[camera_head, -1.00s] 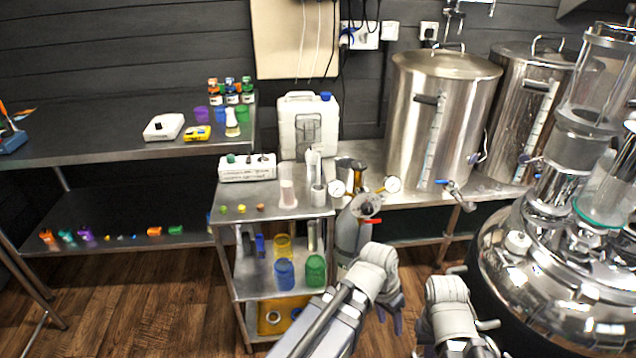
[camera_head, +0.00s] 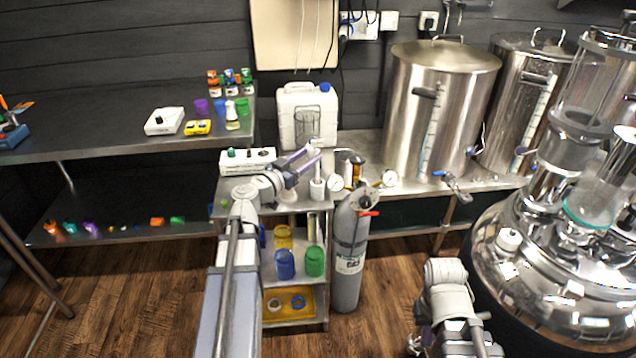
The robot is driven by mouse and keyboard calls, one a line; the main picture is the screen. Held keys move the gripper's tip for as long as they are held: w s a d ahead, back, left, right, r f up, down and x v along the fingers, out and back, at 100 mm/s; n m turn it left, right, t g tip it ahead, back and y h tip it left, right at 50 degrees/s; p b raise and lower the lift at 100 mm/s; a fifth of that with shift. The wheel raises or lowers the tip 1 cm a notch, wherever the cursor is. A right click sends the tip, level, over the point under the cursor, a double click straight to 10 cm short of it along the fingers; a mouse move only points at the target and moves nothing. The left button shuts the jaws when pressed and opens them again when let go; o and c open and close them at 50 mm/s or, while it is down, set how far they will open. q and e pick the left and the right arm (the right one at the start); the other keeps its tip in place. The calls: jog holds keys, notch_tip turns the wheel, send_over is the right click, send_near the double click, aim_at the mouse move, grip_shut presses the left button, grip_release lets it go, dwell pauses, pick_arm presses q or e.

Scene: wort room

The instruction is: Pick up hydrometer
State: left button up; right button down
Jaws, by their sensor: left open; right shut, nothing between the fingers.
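My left gripper (camera_head: 312,158) is open above the top shelf of the small steel cart (camera_head: 328,183), its fingers pointing right and a little away. A slim upright piece in a small pale holder (camera_head: 318,189) stands at the cart's right side, just by the fingertips. It may be the hydrometer, but it is too small to tell. I cannot tell whether the fingers touch it. My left wrist and fingers hide part of the cart top. My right gripper (camera_head: 420,343) is shut and empty, low at the bottom, mostly hidden by its wrist.
A white jerrycan (camera_head: 307,118) and a white box with knobs (camera_head: 247,161) stand behind my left gripper. A grey gas cylinder (camera_head: 348,250) with gauges is right of the cart. Large steel pots (camera_head: 440,110) and a shiny vessel (camera_head: 540,285) fill the right.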

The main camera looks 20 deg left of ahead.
pick_arm(q)
jog(key=x, duration=0.7)
jog(key=shift+w+d, duration=0.15)
jog(key=shift+w, duration=0.25)
jog(key=shift+f, duration=0.1)
grip_shut()
